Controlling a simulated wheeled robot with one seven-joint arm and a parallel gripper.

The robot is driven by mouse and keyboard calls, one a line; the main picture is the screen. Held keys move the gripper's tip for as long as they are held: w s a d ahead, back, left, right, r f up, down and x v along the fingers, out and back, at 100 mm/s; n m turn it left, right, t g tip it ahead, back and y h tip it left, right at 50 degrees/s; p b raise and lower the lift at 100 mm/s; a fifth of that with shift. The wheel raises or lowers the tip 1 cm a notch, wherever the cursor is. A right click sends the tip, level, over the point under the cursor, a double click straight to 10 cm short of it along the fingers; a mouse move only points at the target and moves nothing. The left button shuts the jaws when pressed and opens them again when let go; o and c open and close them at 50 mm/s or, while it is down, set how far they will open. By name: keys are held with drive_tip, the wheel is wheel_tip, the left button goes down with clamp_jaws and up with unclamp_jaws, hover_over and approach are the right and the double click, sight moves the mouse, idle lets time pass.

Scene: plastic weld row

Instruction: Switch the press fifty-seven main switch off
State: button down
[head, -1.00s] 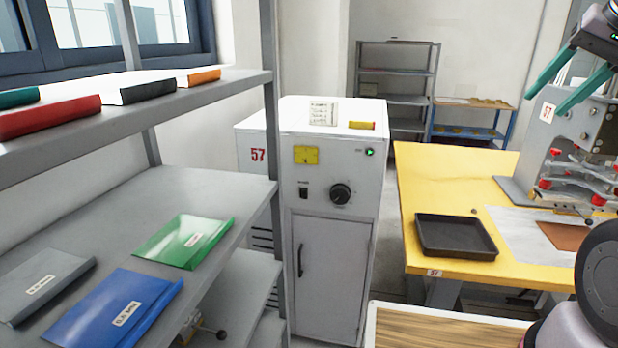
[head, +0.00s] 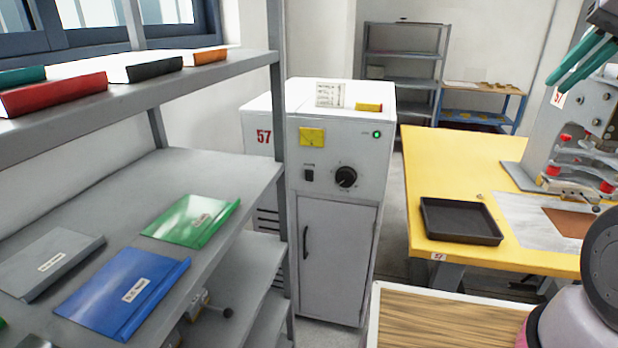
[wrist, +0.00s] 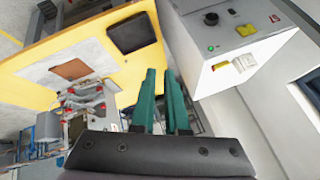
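The white cabinet marked 57 (head: 335,245) stands beyond the shelf. Its front carries a small dark rocker switch (head: 308,173), a black round knob (head: 345,177) and a green lamp (head: 377,134) that looks lit. The rocker's position is too small to tell. The wrist view shows the cabinet (wrist: 235,80) upside down at upper right, with the knob (wrist: 211,18) and lamp (wrist: 210,48). My gripper (head: 558,78) is at upper right in the head view, well away from the cabinet. Its green fingers (wrist: 159,72) are empty, with a narrow gap between them.
A grey shelf with folders (head: 240,160) stands at left, its post close to the cabinet. A yellow table (head: 440,170) with a black tray (head: 460,221) and a press (head: 575,135) is at right. A wood-topped surface (head: 440,320) lies in front.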

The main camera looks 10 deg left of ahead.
sight(310, 173)
drive_tip(key=w+a+f+n, duration=0.1)
drive_tip(key=w+a+n, duration=0.15)
drive_tip(key=w, duration=0.45)
drive_tip(key=w+a+f+n, duration=0.1)
drive_tip(key=w+a+n, duration=0.15)
drive_tip(key=w, duration=0.35)
drive_tip(key=w+a+f+n+y, duration=0.1)
drive_tip(key=w+a+f+n, duration=0.25)
drive_tip(key=w+a, duration=0.2)
drive_tip(key=w+a+f+n, duration=0.2)
drive_tip(key=w+a+f, duration=0.25)
drive_tip(key=a, duration=0.25)
drive_tip(key=w+a+f+n+g+y, duration=0.1)
drive_tip(key=a+f+n, duration=0.9)
drive_tip(key=a+f, duration=1.3)
drive_tip(key=a+y, duration=0.1)
drive_tip(key=a, duration=0.2)
drive_tip(key=shift+f, duration=0.1)
drive_tip(key=w+a+f, duration=0.1)
drive_tip(key=w+f, duration=0.1)
drive_tip(key=w+a+f, duration=0.1)
drive_tip(key=w+f, duration=0.2)
drive_tip(key=w+a+f, duration=0.1)
drive_tip(key=w+f, duration=0.1)
drive_tip(key=w, duration=0.1)
drive_tip(key=shift+w+a+f, duration=0.15)
drive_tip(key=shift+a+f, duration=0.05)
drive_tip(key=shift+a, duration=0.2)
drive_tip(key=shift+w+r, duration=0.1)
drive_tip(key=shift+w, duration=0.25)
